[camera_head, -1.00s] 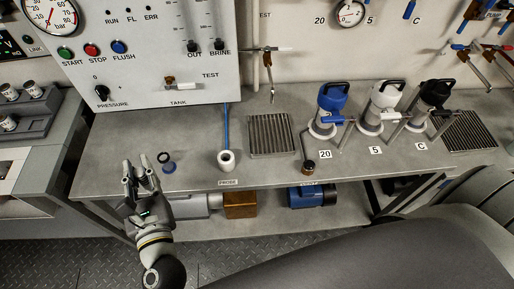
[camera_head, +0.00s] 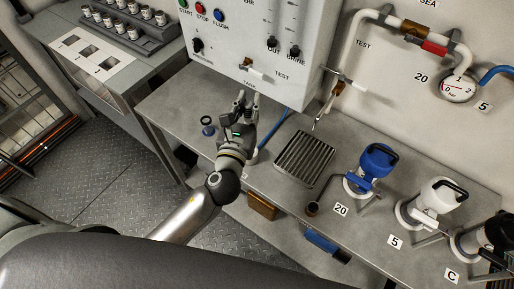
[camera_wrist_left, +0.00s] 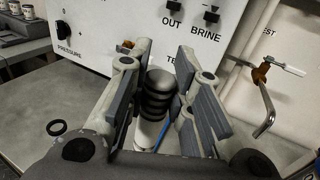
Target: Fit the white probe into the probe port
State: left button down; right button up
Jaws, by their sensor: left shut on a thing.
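My left gripper (camera_head: 243,103) is over the bench below the control panel. The left wrist view shows its fingers closed around the white probe (camera_wrist_left: 153,107), which has a dark ribbed upper part and a pale body. The probe stands between the fingers, its lower end hidden by the gripper. In the head view the gripper and wrist hide it. A blue cable (camera_head: 272,131) runs from the panel side down behind my wrist. The white stand (camera_head: 254,157) there is mostly covered by my wrist. I cannot make out which opening is the probe port. My right gripper is not in view.
The control panel (camera_head: 235,50) rises close behind. A ribbed tray (camera_head: 303,159) lies to the right, with blue (camera_head: 372,165) and white (camera_head: 437,200) canisters beyond.

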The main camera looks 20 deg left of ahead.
pick_arm(q)
notch_tip(320, 180, down, 10)
jog(key=b, duration=0.3)
jog(key=shift+f, duration=0.3)
notch_tip(320, 180, down, 4)
jog(key=shift+f+b, duration=0.25)
jog(key=shift+b, duration=0.5)
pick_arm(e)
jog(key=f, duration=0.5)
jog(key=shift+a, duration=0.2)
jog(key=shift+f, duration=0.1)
pick_arm(q)
jog(key=shift+f, duration=0.2)
jog(key=c, duration=1.3)
grip_release()
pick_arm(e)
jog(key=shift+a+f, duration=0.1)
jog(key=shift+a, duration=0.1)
pick_arm(q)
jog(key=shift+r, duration=0.1)
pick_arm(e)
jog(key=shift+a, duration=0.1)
